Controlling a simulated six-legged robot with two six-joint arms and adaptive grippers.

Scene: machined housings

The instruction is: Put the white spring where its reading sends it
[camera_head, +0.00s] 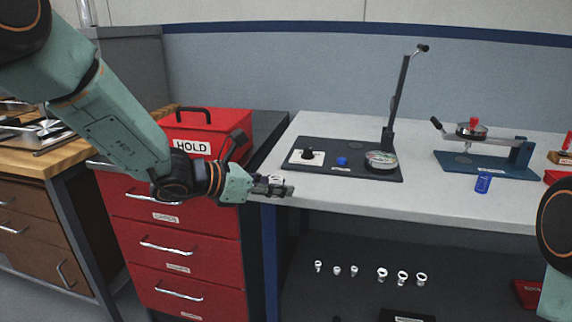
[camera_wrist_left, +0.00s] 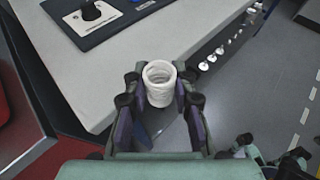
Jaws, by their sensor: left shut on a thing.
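The white spring (camera_wrist_left: 160,84) stands between the two fingers of my left gripper (camera_wrist_left: 158,100) in the left wrist view. My left gripper is shut on it, just off the front left corner of the grey worktop. In the head view the left gripper (camera_head: 275,187) points right, and its fingers hide most of the spring. A dark tester (camera_head: 345,172) with a round dial (camera_head: 381,160), a blue button and a tall lever stands on the worktop. The dial's reading is too small to tell.
A red box labelled HOLD (camera_head: 205,128) stands on the red drawer cabinet (camera_head: 175,225). A blue spring (camera_head: 483,183) stands on the worktop (camera_head: 425,200) before a blue press (camera_head: 487,160). Several white metal parts sit on the lower shelf. The worktop's front middle is clear.

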